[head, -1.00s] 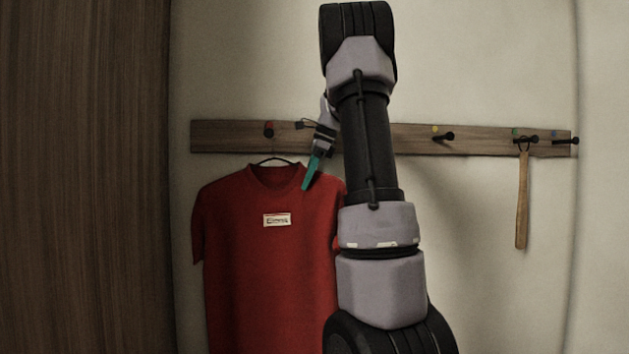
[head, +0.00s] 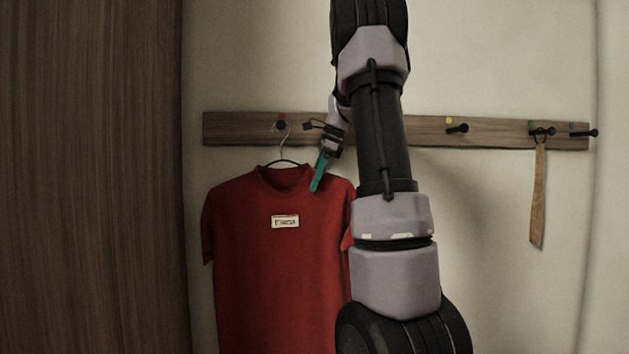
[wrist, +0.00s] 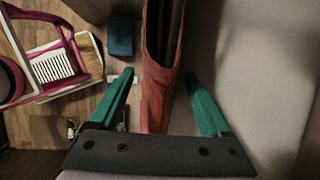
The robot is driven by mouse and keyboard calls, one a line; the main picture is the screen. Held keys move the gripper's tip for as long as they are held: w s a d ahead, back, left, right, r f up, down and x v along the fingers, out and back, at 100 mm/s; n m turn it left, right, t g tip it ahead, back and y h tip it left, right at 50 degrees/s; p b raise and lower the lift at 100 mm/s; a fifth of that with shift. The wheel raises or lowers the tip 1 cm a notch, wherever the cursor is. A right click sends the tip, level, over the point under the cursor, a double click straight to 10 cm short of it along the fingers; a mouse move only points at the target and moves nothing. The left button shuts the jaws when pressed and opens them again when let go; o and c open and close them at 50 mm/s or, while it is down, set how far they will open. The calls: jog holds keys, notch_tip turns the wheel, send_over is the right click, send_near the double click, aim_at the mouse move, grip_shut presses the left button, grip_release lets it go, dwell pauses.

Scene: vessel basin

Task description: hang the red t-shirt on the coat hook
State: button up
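The red t-shirt (head: 275,255) is on a dark hanger (head: 285,162), upright below the rail, with a white label on its chest. The hanger's hook rises to the red-marked coat hook (head: 281,124) and appears to be on it; the exact contact is too small to tell. My gripper (head: 319,173) has teal fingers and is at the shirt's right shoulder. In the wrist view my gripper (wrist: 158,100) is open, with the shirt's red edge (wrist: 157,95) between the fingers and a gap on both sides. My arm hides part of the shirt's right side.
The wooden rail (head: 400,131) has more hooks, including a yellow-marked one (head: 457,128). A wooden-handled item (head: 538,195) hangs at the right. A wooden panel (head: 90,180) stands at the left. The wrist view shows a pink-framed object (wrist: 40,55) and a blue box (wrist: 121,36) below.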

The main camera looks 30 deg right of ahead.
jog(key=shift+r, duration=0.1)
jog(key=v, duration=1)
jog(key=shift+r, duration=0.3)
jog(key=shift+s+d, duration=0.15)
jog(key=shift+s, duration=0.05)
